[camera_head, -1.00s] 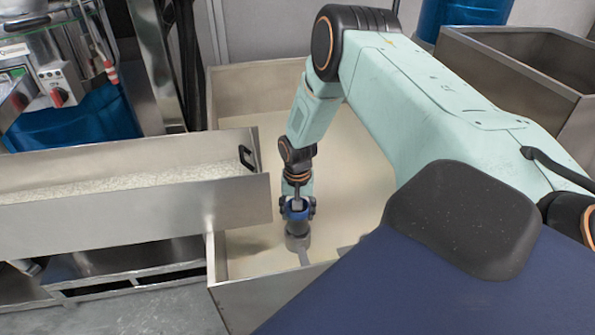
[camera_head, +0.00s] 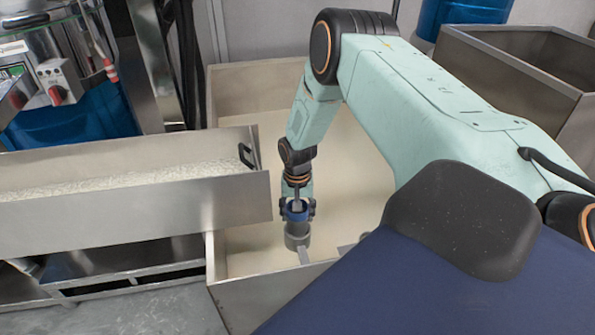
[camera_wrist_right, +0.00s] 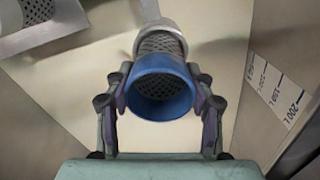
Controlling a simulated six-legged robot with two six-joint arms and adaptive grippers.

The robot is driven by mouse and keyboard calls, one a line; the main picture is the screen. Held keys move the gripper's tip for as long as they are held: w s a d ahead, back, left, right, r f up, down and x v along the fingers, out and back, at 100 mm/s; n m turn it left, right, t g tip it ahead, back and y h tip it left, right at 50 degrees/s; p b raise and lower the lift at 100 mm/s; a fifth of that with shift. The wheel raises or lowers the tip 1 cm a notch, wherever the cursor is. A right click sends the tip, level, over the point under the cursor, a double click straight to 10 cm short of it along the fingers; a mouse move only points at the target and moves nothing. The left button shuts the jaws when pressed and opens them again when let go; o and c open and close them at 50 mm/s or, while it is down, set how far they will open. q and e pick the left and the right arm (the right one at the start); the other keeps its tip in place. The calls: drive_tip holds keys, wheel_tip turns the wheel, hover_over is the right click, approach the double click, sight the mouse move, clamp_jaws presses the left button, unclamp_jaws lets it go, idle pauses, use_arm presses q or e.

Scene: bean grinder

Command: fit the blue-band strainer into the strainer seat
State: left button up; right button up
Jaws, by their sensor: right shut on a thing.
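The blue-band strainer shows in the head view (camera_head: 296,216) and large in the right wrist view (camera_wrist_right: 160,82), with its open blue rim toward the camera and perforated mesh inside and beyond. My right gripper (camera_head: 297,207) is shut on the blue band, one finger on each side. A grey ring on a bracket (camera_head: 298,240), which looks like the strainer seat, is directly below the band. In the wrist view the ring (camera_wrist_right: 160,32) surrounds the far end of the mesh. Some mesh shows between ring and band. I cannot tell how deep the strainer sits. My left gripper is out of view.
The ring is inside a pale-walled bin (camera_head: 240,262), near its front wall. A steel trough (camera_head: 110,215) reaches in from the left, close to my right wrist. Another perforated grey part (camera_wrist_right: 38,10) is at the wrist view's upper left. Litre markings (camera_wrist_right: 285,97) line the right wall.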

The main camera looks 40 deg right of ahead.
sight(298, 222)
drive_tip(key=shift+f+b, duration=1.6)
drive_tip(key=shift+f, duration=0.6)
drive_tip(key=o, duration=1.3)
wheel_tip(298, 222, up, 12)
drive_tip(key=shift+r, duration=0.1)
